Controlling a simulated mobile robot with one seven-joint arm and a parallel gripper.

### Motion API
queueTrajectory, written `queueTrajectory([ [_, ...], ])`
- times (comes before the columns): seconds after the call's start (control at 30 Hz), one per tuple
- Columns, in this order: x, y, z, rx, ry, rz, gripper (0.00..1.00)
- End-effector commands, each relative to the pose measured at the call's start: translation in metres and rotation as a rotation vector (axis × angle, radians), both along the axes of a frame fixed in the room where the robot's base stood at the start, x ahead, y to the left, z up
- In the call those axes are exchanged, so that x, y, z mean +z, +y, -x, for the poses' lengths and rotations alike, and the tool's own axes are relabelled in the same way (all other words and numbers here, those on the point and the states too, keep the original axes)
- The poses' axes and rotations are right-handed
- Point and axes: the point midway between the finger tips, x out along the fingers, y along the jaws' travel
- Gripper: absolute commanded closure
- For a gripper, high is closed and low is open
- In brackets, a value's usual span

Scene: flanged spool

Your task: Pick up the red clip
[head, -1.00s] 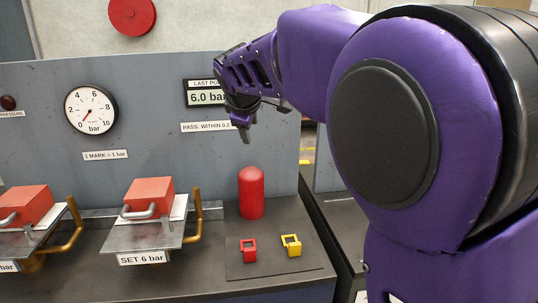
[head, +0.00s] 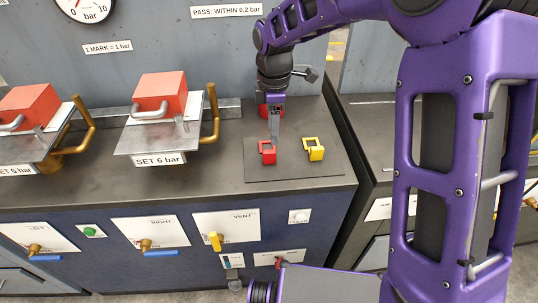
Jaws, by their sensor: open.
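The red clip (head: 268,157), a small square open frame, stands on a dark mat (head: 320,172) at the right end of the bench. The yellow clip (head: 314,150) sits a little to its right. My gripper (head: 274,134) points down just above and behind the red clip, its finger tips close to the clip's top edge. I cannot tell whether they touch it. The gripper is open, though it shows nearly edge-on here. The red cylinder (head: 263,111) stands behind, mostly hidden by my gripper.
Two plates with red blocks, one by the "SET 6 bar" label (head: 160,159), and brass handles (head: 212,112) stand to the left. A gap separates the bench from the unit on the right.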

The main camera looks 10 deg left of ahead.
Motion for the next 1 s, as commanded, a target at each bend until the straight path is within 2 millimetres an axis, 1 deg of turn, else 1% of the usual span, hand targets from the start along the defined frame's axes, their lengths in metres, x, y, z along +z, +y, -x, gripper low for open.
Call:
queueTrajectory([
  [0.03,-0.012,0.000,0.001,0.001,0.002,0.001,0.45],
  [0.1,-0.022,0.000,0.000,0.000,0.002,0.001,0.45],
  [0.2,-0.031,0.000,0.000,-0.001,0.001,0.001,0.45],
  [0.37,-0.040,0.001,0.001,0.000,0.000,0.000,0.45],
  [0.63,-0.079,0.005,0.003,0.000,0.001,0.001,0.45],
  [0.77,-0.086,0.005,0.002,-0.001,-0.002,-0.001,0.45],
  [0.97,-0.086,0.005,0.002,-0.001,-0.002,-0.001,0.45],
  [1.0,-0.086,0.005,0.002,-0.001,-0.002,-0.001,0.50],
])
